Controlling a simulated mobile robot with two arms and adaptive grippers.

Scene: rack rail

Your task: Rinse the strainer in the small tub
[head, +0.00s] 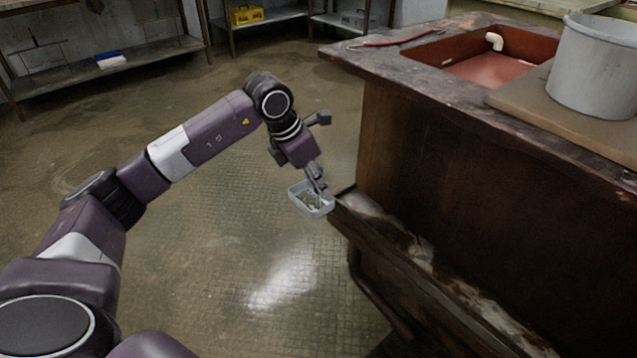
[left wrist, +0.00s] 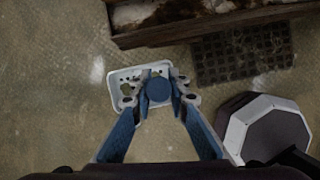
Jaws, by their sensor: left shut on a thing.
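The strainer (head: 305,199) is a small, shallow, pale rectangular dish with small holes and greenish bits in it. My left gripper (head: 317,188) is above it, shut on its upright handle, and holds it in the air beside the low front ledge of the bench. In the left wrist view the strainer (left wrist: 118,82) lies beyond my fingers (left wrist: 158,95), which close on a round blue handle top (left wrist: 158,89). The gripper hides part of the strainer. I see no tub that is clearly the small one. My right gripper is not in view.
A large grey round tub (head: 592,75) stands on a board (head: 510,95) on the bench, beside a red-brown sink (head: 490,68) with a white spout (head: 494,41). The worn low ledge (head: 400,245) is close right of the strainer. The floor (head: 230,240) to the left is open.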

